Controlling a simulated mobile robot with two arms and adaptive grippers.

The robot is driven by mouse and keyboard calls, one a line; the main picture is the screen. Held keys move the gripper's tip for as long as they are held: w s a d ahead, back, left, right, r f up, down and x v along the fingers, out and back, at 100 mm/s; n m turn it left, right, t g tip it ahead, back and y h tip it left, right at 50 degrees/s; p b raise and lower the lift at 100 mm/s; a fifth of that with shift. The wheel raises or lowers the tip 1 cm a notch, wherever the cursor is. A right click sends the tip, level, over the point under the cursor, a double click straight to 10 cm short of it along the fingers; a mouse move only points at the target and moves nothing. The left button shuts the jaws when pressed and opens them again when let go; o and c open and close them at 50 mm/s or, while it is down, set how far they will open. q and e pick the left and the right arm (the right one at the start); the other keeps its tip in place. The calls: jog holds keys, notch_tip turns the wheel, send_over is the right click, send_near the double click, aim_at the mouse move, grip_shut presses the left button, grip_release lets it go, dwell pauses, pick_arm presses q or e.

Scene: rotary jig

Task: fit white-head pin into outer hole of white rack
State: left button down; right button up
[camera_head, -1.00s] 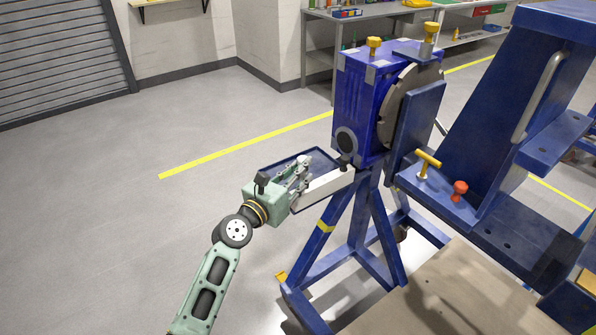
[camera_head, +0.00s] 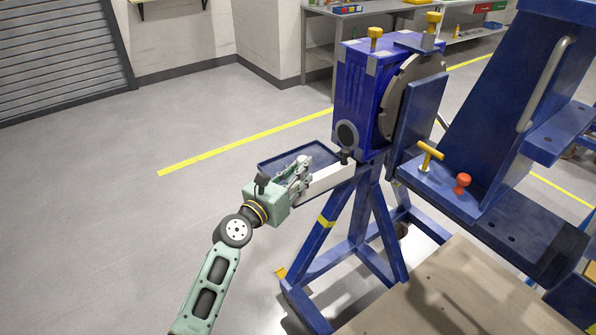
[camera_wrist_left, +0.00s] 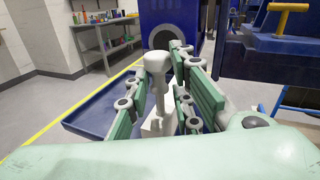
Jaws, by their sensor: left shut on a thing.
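The white-head pin (camera_wrist_left: 157,66) stands upright between the fingers of my left gripper in the left wrist view. My left gripper (camera_head: 301,167) is shut on it, over the near end of the white rack (camera_head: 332,178). The rack is a pale bar along the side of a blue tray. The fingers hide the pin's lower part and the holes near it, so I cannot tell how the pin sits in the rack. A black-headed pin (camera_head: 345,156) stands at the rack's far end. My right gripper is not in view.
The blue tray (camera_head: 268,163) lies beside the rack, by the blue rotary jig (camera_head: 358,105) on its stand. A yellow T-handle pin (camera_head: 429,155) and a red knob (camera_head: 462,184) are on the jig's arm. Open floor lies left.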

aim_at(297, 184)
pick_arm(q)
jog(key=shift+f+b, duration=0.95)
jog(key=shift+f, duration=0.25)
jog(key=shift+f, duration=0.1)
jog(key=shift+f+b, duration=0.2)
jog(key=shift+b, duration=0.1)
jog(key=shift+a+f, duration=0.1)
jog(key=shift+f, duration=0.1)
jog(key=shift+f+b, duration=0.3)
jog(key=shift+b, duration=0.1)
jog(key=c, duration=1.5)
grip_release()
jog(key=shift+o, duration=0.2)
